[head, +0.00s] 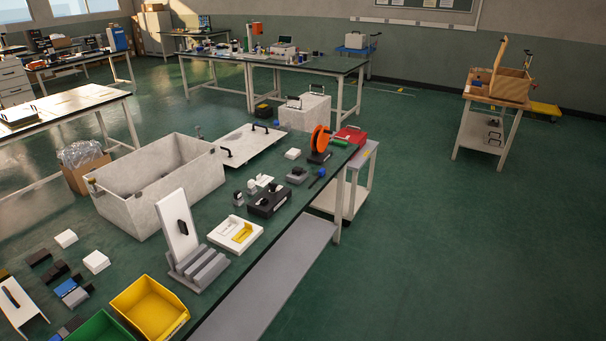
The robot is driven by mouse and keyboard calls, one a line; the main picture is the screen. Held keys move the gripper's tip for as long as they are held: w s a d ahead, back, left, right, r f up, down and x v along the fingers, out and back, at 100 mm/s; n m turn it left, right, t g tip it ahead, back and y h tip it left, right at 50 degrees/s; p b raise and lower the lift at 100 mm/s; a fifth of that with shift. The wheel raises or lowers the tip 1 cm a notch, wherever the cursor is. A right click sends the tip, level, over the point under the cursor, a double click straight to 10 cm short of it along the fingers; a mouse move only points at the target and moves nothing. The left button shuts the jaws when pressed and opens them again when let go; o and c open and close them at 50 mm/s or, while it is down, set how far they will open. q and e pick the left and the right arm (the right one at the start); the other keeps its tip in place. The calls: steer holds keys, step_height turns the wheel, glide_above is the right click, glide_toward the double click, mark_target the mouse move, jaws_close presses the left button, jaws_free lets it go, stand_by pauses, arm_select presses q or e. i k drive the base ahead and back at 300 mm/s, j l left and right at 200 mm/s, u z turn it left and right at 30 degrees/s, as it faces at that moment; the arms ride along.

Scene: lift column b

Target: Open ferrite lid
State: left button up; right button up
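No lid is marked as ferrite in the head view, so I cannot tell which one it is. A large grey speckled bin (136,205) stands with its top open at left of centre. A flat pale panel with two black handles (262,147) lies beside its right end, and I cannot tell whether it is hinged to the bin. A smaller grey box with handles on top (306,112) stands behind the panel and looks closed. A white panel with a black handle (171,226) stands upright in a grey slotted rack (197,267). Neither gripper is in view.
A yellow bin (149,310) and a green bin (98,328) sit at the near bench end. A white tray with yellow inserts (222,236), a black block (263,207) and an orange reel (319,138) are on the bench.

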mark_target(297, 169)
steer(key=i+l+u, duration=0.1)
steer(key=i+l, duration=0.7)
